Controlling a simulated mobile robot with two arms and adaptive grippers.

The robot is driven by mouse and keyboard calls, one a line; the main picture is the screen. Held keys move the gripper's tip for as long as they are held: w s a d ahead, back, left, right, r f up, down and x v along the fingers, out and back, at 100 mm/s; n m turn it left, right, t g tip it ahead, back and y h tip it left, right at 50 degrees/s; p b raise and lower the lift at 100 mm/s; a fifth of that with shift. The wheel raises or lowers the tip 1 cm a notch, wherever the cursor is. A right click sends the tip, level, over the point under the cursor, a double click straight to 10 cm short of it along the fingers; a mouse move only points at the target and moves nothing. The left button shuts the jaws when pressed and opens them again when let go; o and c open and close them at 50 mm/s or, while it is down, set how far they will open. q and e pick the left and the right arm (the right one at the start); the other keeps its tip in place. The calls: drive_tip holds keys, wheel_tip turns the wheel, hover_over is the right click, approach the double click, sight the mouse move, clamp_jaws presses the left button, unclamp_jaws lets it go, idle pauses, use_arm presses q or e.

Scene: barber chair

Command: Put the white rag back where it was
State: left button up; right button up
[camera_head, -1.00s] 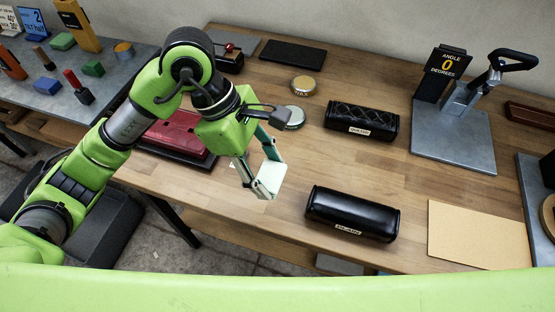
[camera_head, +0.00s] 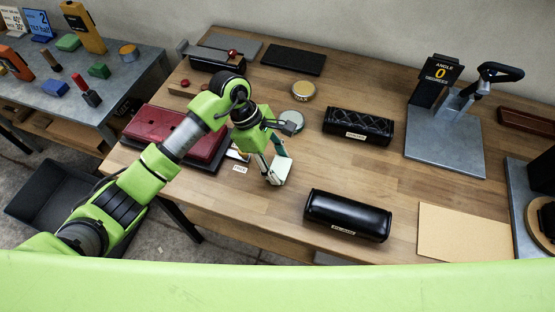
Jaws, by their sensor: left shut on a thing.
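My left gripper (camera_head: 276,181) reaches over the wooden workbench from the left, its fingers pointing down near the front edge. It is shut on a small white piece, which I take to be the white rag (camera_head: 281,170). The fingers hide part of the rag. I cannot tell whether it touches the wood. My right gripper is not in view.
The red case (camera_head: 165,132) and a small white label card (camera_head: 240,169) lie left of the gripper. The black roll (camera_head: 347,213) lies to its right, the quilted black roll (camera_head: 358,126) behind that. A round tin (camera_head: 292,121) stands behind the gripper. Bare wood lies between.

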use_arm(q)
drive_tip(key=shift+f, duration=0.15)
drive_tip(key=o, duration=1.1)
drive_tip(key=shift+r, duration=0.3)
drive_tip(key=b+v, duration=0.3)
drive_tip(key=v, duration=0.8)
drive_tip(key=shift+w+a+r, duration=0.1)
drive_tip(key=shift+a+r, duration=0.1)
drive_tip(key=shift+r, duration=0.15)
